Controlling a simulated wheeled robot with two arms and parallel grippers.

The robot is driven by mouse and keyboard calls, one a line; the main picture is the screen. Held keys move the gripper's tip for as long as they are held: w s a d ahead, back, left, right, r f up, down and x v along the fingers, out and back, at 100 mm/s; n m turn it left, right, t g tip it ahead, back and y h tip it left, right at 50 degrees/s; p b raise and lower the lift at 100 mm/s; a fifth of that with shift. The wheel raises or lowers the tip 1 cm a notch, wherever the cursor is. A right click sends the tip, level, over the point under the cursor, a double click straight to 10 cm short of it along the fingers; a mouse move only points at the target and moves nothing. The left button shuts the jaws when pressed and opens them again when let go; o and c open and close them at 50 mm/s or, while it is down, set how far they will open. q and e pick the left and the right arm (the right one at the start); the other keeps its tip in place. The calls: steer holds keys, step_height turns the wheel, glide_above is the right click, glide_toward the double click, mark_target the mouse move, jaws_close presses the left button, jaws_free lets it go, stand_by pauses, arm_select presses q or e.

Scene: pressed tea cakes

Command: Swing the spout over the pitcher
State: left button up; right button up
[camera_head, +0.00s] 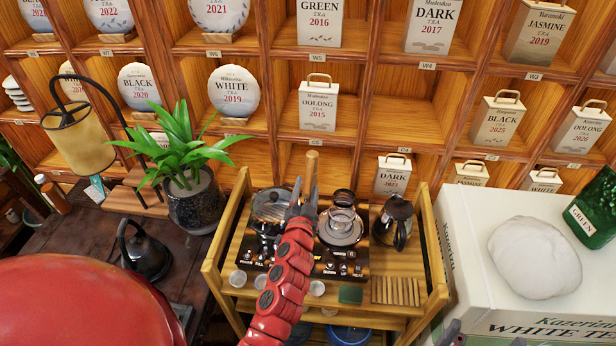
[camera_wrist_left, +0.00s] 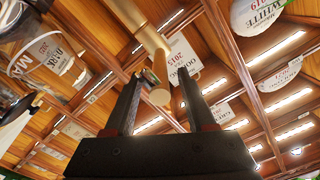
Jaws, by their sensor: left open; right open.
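The tan handle (camera_head: 312,168) of what looks like the spout stands upright above the wooden tea stand; my left gripper hides what is below it. In the left wrist view a tan tube with a rounded end (camera_wrist_left: 158,95) shows between the open fingers, with a gap visible on its right side. My left gripper (camera_head: 303,194) is open around or just beside it; contact is unclear. A glass vessel (camera_head: 342,217), possibly the pitcher, sits on the stand right of my gripper. A dark-lidded glass pot (camera_head: 397,220) stands further right. My right gripper (camera_head: 485,337) is open and empty at the bottom edge, partly cut off.
A glass kettle (camera_head: 270,205) stands left of my left gripper. Small cups (camera_head: 237,279), a green block (camera_head: 351,295) and a slatted rack (camera_head: 395,291) lie along the stand's front. A potted plant (camera_head: 193,195) is at left. A white box (camera_head: 465,255) with a pale lump is at right.

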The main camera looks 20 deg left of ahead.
mark_target(308, 182)
arm_select(q)
steer(key=shift+x, duration=1.7)
jaws_close()
